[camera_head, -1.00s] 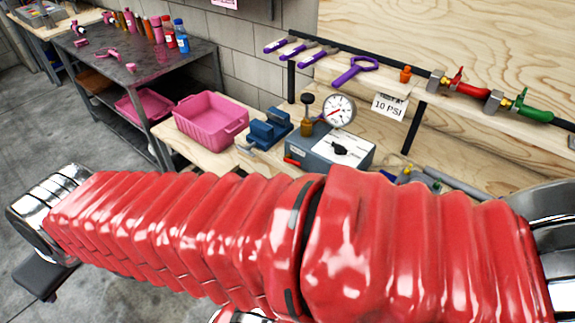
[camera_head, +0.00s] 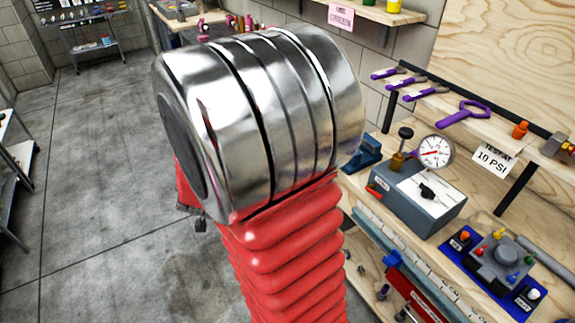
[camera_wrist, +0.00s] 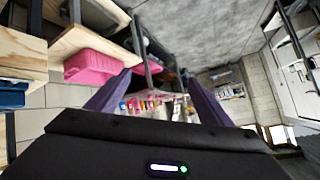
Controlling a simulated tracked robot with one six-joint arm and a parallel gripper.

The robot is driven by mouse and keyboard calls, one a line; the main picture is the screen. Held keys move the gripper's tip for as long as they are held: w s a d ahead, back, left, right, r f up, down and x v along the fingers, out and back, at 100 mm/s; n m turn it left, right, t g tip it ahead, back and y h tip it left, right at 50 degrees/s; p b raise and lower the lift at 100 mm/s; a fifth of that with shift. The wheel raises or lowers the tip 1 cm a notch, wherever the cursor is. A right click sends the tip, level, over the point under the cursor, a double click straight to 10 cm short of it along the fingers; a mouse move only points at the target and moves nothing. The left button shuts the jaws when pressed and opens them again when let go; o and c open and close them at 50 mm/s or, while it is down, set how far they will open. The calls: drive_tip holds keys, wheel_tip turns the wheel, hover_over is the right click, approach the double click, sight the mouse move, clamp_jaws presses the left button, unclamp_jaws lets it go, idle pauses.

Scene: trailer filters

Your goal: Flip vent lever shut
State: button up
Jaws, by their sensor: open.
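The grey test box (camera_head: 412,206) with a round pressure gauge (camera_head: 436,151) stands on the wooden bench at right in the head view. A small red lever (camera_head: 374,193) sticks out at its left end, and a black knob (camera_head: 427,191) sits on its white panel. I cannot tell for sure which of these is the vent lever. In the wrist view my gripper (camera_wrist: 158,77) is open and empty, its two purple-grey fingers well apart. It points toward the room and a pink bin, away from the box. The head view does not show my gripper.
A blue fixture (camera_head: 364,153) stands left of the box, and a blue tray with a grey valve block (camera_head: 496,258) lies right of it. Purple-handled tools (camera_head: 463,112) hang above. The pink bin (camera_wrist: 93,66) shows in the wrist view. Open concrete floor (camera_head: 100,190) lies left.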

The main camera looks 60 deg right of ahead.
drive_tip(key=s+d+f+m+g+h, duration=0.3)
drive_tip(key=s+d+f, duration=0.2)
drive_tip(key=d, duration=0.4)
drive_tip(key=m+g+h, duration=0.4)
drive_tip(key=g+h, duration=0.3)
drive_tip(key=g, duration=0.5)
approach(372, 192)
drive_tip(key=v, duration=0.5)
drive_tip(key=shift+w+a, duration=0.15)
drive_tip(key=shift+w, duration=0.1)
drive_tip(key=shift+m, duration=0.3)
drive_tip(key=shift+s+x, duration=0.2)
drive_tip(key=shift+x, duration=6.7)
drive_tip(key=shift+a, duration=0.1)
drive_tip(key=shift+c, duration=0.2)
